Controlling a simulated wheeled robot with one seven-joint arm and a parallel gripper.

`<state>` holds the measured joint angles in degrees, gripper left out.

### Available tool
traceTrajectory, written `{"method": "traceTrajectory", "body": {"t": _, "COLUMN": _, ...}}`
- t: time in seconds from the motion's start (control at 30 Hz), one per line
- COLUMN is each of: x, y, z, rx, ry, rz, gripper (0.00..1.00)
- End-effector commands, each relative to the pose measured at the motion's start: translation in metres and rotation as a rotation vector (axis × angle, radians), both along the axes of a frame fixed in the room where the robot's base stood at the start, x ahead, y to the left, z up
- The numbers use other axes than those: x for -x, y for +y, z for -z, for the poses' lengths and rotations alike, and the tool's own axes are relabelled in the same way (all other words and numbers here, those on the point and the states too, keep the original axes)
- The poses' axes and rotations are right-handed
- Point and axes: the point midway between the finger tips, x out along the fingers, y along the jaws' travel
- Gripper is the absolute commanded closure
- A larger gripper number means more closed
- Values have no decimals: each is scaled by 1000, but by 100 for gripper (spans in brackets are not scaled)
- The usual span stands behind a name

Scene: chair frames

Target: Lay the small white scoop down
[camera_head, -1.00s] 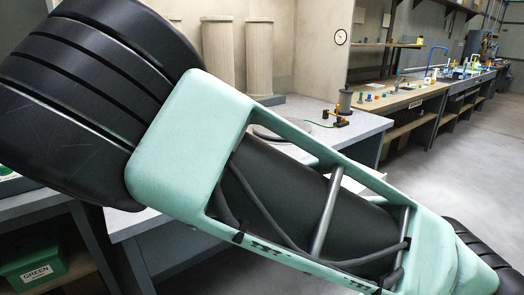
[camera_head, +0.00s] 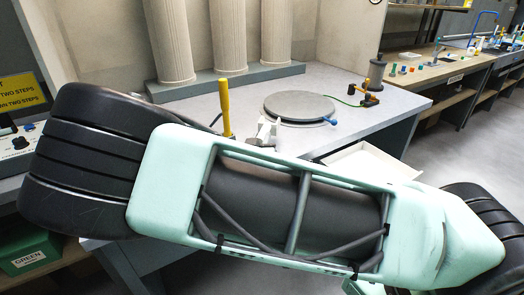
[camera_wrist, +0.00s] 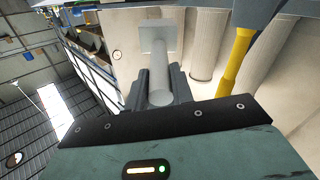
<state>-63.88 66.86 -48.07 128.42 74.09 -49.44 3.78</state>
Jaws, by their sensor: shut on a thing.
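The small white scoop (camera_wrist: 160,40) shows in the wrist view, with a round pale handle and a flat, squarish end pointing away from the wrist. My gripper (camera_wrist: 162,74) has its two dark fingers shut on its handle, one on each side. In the head view a small pale shape (camera_head: 266,131) shows just above my arm, beside the yellow upright handle; I cannot tell whether it is the scoop. My gripper is otherwise hidden behind my arm there. Whether the scoop touches any surface cannot be seen.
A yellow upright handle (camera_head: 226,108) stands close by; it also shows in the wrist view (camera_wrist: 236,62). A round grey disc (camera_head: 300,106) lies on the grey worktop (camera_head: 395,103). Pale columns (camera_head: 221,35) stand at the back. A white tray (camera_head: 365,162) is at the front right.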

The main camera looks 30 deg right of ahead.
Motion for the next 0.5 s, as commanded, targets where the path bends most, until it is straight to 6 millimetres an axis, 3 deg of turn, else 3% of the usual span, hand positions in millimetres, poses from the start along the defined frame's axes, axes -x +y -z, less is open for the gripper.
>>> {"method": "traceTrajectory", "body": {"t": 0.3, "x": 0, "y": 0, "z": 39, "rx": 2, "ry": 0, "rz": 1, "gripper": 100}}
{"method": "traceTrajectory", "body": {"t": 0.5, "x": 0, "y": 0, "z": 43, "rx": -1, "ry": -1, "rz": 1, "gripper": 100}}
